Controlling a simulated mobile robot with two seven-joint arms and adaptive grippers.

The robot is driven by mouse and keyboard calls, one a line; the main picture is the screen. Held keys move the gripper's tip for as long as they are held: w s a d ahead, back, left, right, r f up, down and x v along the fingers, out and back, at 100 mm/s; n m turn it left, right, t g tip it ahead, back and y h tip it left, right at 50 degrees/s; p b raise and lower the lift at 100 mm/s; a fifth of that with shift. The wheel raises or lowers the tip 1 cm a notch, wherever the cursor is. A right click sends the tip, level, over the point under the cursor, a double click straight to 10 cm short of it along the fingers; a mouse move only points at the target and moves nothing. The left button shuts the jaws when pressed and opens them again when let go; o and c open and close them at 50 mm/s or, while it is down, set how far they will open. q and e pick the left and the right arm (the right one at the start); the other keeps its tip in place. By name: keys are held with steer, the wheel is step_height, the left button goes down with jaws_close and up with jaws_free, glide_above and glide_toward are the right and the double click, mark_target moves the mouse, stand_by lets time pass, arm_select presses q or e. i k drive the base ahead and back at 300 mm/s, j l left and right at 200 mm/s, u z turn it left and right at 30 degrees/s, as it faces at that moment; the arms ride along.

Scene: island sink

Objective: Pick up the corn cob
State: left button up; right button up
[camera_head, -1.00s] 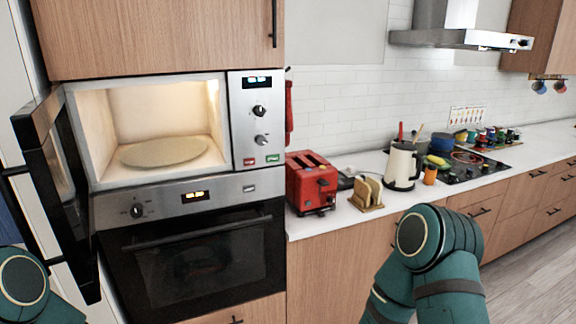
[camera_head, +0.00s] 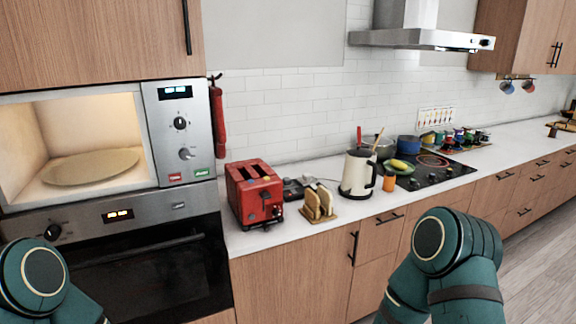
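A small yellow elongated thing (camera_head: 400,164) lies by the dark cooktop on the far counter, on or in something green. It may be the corn cob, but it is too small to tell. Neither gripper is in view. Only the upper links of my two arms show at the lower left and lower right.
An open, lit microwave (camera_head: 20,196) sits above an oven (camera_head: 150,285) on the left. Grey floor lies at lower right.

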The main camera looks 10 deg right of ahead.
mark_target(401, 167)
steer(key=i+l, duration=0.15)
steer(key=l, duration=0.25)
steer(key=i+l+z, duration=0.1)
steer(key=l, duration=0.25)
steer(key=i+l, duration=0.25)
steer(key=l, duration=0.15)
steer(key=i+l+z, duration=0.1)
steer(key=l, duration=0.25)
steer(key=i+l, duration=0.25)
steer(key=l+z, duration=0.05)
steer(key=l, duration=0.05)
